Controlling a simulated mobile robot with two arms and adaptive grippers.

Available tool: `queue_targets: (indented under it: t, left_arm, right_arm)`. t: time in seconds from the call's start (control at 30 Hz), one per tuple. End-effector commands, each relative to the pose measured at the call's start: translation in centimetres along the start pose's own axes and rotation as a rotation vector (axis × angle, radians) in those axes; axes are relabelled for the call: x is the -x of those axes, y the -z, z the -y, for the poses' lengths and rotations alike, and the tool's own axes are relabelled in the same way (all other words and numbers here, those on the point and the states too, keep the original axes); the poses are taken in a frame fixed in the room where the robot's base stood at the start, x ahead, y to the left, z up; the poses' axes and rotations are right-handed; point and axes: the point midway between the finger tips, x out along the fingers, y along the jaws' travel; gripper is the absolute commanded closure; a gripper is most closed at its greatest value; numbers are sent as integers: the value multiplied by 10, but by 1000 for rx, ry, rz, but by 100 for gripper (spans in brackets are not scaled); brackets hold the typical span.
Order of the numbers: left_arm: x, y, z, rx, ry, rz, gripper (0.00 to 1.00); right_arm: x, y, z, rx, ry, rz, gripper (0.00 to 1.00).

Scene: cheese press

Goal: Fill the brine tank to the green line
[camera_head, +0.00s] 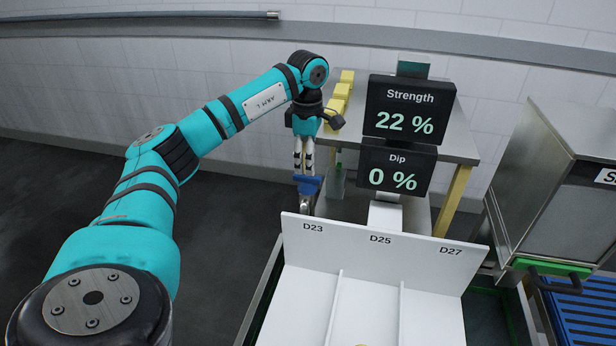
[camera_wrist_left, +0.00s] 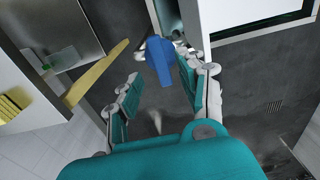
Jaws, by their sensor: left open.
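A blue valve-like handle (camera_head: 308,184) on a grey metal fitting is at the left edge of the tank unit; it also shows in the left wrist view (camera_wrist_left: 159,62). My left gripper (camera_head: 304,168) points down just above this handle. In the wrist view its open fingers (camera_wrist_left: 162,80) stand on either side of the handle's line of sight, with visible gaps; I see no grip. The tank's dark rim (camera_head: 262,292) shows beside a white divided tray. I cannot make out the water or a green line. My right gripper is not in view.
Two screens read Strength 22 % (camera_head: 410,108) and Dip 0 % (camera_head: 398,168). The white tray (camera_head: 380,258) is marked D23, D25, D27. A steel table (camera_head: 455,135) with yellow blocks (camera_head: 341,92) stands behind. A steel cabinet (camera_head: 560,190) is at right. Floor at left is clear.

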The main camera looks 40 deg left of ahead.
Motion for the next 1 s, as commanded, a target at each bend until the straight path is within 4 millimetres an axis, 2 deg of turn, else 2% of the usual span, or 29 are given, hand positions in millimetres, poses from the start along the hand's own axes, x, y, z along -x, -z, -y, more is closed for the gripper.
queue_targets:
  t: [0.1,0.3,0.67,0.77,1.0]
  left_arm:
    - [-23,1,1,0,4,-2,60]
    - [-47,0,0,1,1,0,60]
    - [-54,0,0,1,0,1,60]
    - [-54,0,0,1,0,1,69]
    - [-54,0,0,1,0,1,100]
  right_arm:
    - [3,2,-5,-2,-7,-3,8]
    - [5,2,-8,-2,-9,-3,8]
    - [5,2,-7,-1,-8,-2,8]
    - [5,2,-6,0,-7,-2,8]
    - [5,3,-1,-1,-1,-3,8]
